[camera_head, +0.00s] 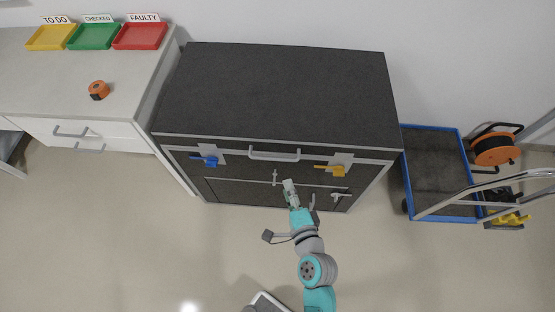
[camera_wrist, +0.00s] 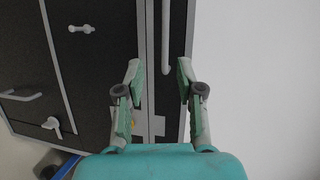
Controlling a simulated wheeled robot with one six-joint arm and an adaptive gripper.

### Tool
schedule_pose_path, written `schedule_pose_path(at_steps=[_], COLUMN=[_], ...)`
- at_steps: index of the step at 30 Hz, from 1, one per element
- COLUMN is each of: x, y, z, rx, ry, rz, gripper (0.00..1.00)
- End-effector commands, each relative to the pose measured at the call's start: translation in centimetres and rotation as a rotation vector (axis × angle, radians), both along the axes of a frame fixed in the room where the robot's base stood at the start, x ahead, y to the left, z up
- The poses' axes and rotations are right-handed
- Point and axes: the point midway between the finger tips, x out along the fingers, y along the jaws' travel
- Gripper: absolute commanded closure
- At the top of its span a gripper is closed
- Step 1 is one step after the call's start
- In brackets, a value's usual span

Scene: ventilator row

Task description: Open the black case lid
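The black case (camera_head: 268,185) stands in the middle of the head view, with its dark lid (camera_head: 285,95) down flat on top. A grey lid handle (camera_head: 274,155) runs along the lid's front edge and also shows in the wrist view (camera_wrist: 166,40). A blue latch (camera_head: 208,161) sits left of the handle and an orange latch (camera_head: 330,171) right of it. My gripper (camera_head: 289,185) is in front of the case, below the handle. In the wrist view my gripper (camera_wrist: 160,70) is open and empty, its fingers partly hiding the orange latch.
A bench (camera_head: 75,75) at left holds yellow, green and red trays and an orange tape measure (camera_head: 98,90). A blue-edged cart (camera_head: 435,172) stands right of the case, with an orange cable reel (camera_head: 494,149) beside it. The floor before the case is mostly clear.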

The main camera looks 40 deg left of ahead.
Motion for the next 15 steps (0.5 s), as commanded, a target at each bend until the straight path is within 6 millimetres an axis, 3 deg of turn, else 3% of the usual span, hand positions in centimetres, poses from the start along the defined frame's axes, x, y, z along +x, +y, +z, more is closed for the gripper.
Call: schedule_pose_path(at_steps=[3,8,15], x=[0.2,0.6,2.7], y=[1.8,2.9,5.7], z=[0.4,0.5,-0.2], rx=[0.034,0.043,0.042], ry=[0.029,0.037,0.034], rz=[0.028,0.035,0.034], gripper=[0.63,0.63,0.63])
